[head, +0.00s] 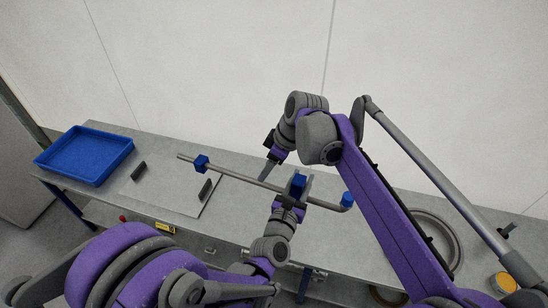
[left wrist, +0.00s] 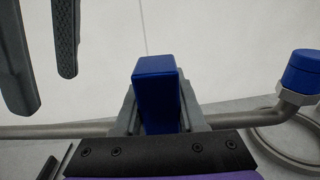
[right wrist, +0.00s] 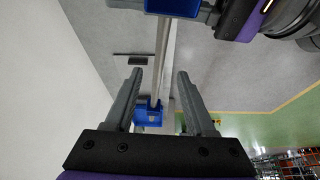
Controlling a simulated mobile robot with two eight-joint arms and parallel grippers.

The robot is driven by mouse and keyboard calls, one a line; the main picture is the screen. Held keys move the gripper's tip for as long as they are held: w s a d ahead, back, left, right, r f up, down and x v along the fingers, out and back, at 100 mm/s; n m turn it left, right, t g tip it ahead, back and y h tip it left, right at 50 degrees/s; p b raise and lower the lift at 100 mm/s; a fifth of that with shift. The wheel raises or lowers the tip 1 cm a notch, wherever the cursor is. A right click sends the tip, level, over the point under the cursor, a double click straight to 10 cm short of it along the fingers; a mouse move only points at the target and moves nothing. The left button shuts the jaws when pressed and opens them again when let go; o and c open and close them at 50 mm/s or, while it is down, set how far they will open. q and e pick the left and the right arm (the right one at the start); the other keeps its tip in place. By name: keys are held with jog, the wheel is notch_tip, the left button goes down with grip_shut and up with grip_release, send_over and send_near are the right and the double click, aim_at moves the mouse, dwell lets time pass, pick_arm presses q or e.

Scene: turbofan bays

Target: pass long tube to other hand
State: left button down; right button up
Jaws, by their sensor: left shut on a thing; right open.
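The long tube (head: 240,175) is a thin grey pipe with blue blocks along it and a bent right end with a blue cap (head: 347,199). It is held above the bench. My left gripper (head: 293,192) is shut on the tube's middle blue block (left wrist: 155,90), which shows between its fingers in the left wrist view. My right gripper (head: 268,172) is open and close to the tube, left of my left gripper. In the right wrist view the tube (right wrist: 162,60) runs between the open fingers (right wrist: 160,92), beyond them or level, I cannot tell.
A blue tray (head: 85,155) stands at the bench's left end. Two small dark upright pieces (head: 139,171) stand on a pale plate (head: 175,190). A large grey ring (head: 452,240) and a yellow round item (head: 503,283) lie at the right. A wall stands behind the bench.

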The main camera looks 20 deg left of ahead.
jog(key=x, duration=0.6)
jog(key=shift+a+f, duration=0.1)
jog(key=shift+f, duration=0.2)
grip_shut()
dwell(1.0)
pick_arm(q)
jog(key=shift+c, duration=2)
grip_release()
jog(key=shift+s, duration=0.1)
